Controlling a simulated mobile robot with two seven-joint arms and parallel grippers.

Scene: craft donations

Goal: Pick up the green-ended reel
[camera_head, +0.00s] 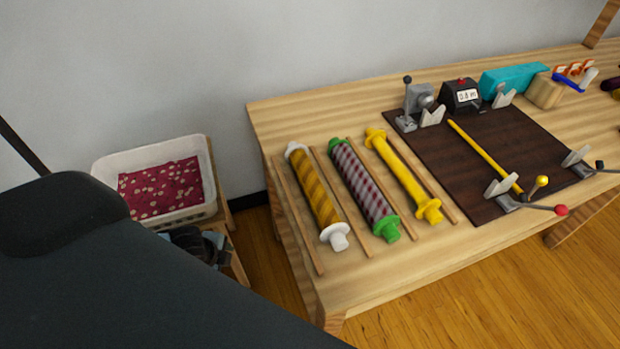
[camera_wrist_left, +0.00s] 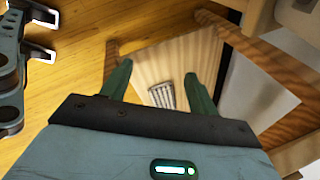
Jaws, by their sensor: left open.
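The green-ended reel (camera_head: 362,189) lies on the wooden table in the head view, wrapped in maroon-and-pale checked cloth. It lies between a white-ended reel (camera_head: 319,195) with yellow cloth on its left and an all-yellow reel (camera_head: 404,175) on its right. My left gripper (camera_wrist_left: 160,78) shows in its wrist view with its two green fingers apart. A grey ribbed thing (camera_wrist_left: 162,95) on a wooden surface shows beyond the fingers, with nothing visibly gripped. No reel is recognisable in that view. My right gripper is not recognisable in either view.
Thin wooden rails (camera_head: 345,190) separate the reels. A dark board (camera_head: 520,150) with clamps and a yellow rod lies to their right. A white bin (camera_head: 205,180) with maroon cloth stands left of the table (camera_head: 300,110). My dark arm covers the lower left.

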